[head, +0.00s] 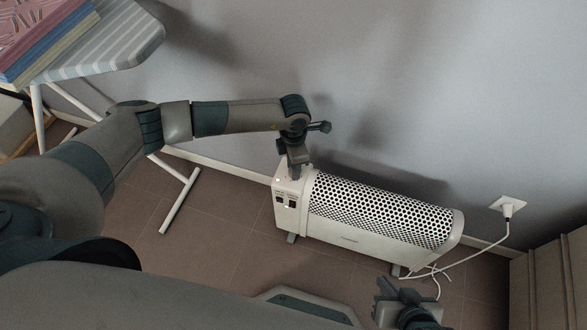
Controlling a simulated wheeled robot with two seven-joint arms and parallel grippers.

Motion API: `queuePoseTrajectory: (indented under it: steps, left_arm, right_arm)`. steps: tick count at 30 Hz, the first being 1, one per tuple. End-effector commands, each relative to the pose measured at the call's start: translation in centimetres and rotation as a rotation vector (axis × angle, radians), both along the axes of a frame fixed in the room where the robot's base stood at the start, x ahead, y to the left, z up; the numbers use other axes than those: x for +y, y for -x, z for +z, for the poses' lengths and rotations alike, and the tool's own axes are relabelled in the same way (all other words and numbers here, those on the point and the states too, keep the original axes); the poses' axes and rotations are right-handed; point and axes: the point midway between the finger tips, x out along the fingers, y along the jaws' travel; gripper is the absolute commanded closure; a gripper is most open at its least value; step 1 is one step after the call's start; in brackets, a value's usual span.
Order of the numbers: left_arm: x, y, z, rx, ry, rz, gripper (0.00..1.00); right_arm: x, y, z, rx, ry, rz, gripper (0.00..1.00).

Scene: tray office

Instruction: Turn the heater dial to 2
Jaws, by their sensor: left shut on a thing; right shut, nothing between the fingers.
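The white heater (375,240) stands on the floor by the wall, with a perforated top and a control end at its left. Two small dark switches (286,202) show on that end. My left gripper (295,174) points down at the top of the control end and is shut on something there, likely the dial. The dial itself is hidden by the gripper, so its setting cannot be read. My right gripper (384,286) is low in the picture, in front of the heater's right end, shut and empty.
A white cable runs from the heater to a wall socket (509,204) at the right. An ironing board (110,45) with folded cloths (45,35) stands at the upper left, its white leg (180,200) left of the heater. A brown box-like thing (550,280) is at the lower right.

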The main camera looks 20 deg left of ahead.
Motion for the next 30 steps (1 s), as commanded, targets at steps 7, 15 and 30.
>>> queuePoseTrajectory:
  steps: [7, 15, 30]
  left_arm:
    - [0.0, -0.1, -0.3, -0.002, -0.001, -0.235, 0.97]
    - [0.0, -0.1, -0.2, -0.001, 0.0, -0.452, 0.97]
    - [0.0, 0.0, 0.0, 0.0, 0.0, -0.63, 0.97]
  right_arm:
    - [1.7, -1.0, 0.3, -0.096, -0.065, 0.006, 1.0]
    - [3.7, -4.2, 3.5, -0.343, -0.131, 0.011, 1.0]
    - [5.2, -6.3, 7.6, -0.585, -0.194, 0.013, 1.0]
